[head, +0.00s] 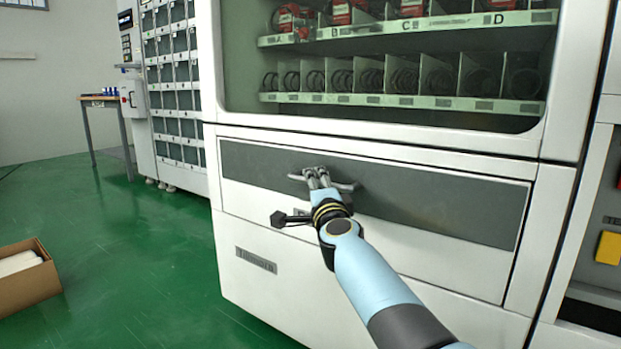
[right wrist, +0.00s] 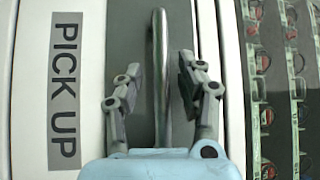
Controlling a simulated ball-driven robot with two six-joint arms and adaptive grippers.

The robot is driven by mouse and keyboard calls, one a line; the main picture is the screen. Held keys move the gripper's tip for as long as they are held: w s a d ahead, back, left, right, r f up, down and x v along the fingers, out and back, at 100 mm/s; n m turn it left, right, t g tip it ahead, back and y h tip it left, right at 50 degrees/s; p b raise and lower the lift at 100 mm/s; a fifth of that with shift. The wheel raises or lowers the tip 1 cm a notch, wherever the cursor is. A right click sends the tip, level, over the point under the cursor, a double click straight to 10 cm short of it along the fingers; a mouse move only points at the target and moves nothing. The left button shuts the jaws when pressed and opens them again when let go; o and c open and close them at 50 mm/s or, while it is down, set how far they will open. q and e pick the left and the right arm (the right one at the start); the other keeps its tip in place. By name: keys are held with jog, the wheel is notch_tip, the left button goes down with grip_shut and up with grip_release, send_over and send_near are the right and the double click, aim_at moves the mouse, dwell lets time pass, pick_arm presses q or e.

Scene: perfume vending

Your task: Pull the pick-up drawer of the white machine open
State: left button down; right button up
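The white machine (head: 375,143) fills the middle of the head view. Its pick-up drawer (head: 450,208) has a dark grey front panel and looks flush with the machine. A metal bar handle (head: 346,187) runs across the panel; it also shows upright in the right wrist view (right wrist: 159,60). My right gripper (head: 315,174) is at the handle. In the right wrist view my right gripper (right wrist: 158,90) is open, with one finger on each side of the bar and gaps between. A "PICK UP" label (right wrist: 64,90) shows at left. My left gripper is not in view.
Above the drawer is a glass window with shelves (head: 400,101) of coils and red items. A cardboard box (head: 28,283) lies on the green floor at left. A locker cabinet (head: 172,90) and a table (head: 105,100) stand behind. Floor before the machine's left side is clear.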

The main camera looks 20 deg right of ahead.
jog(key=shift+w+d+r, duration=0.1)
jog(key=shift+w, duration=0.45)
jog(key=shift+s, duration=0.1)
grip_shut()
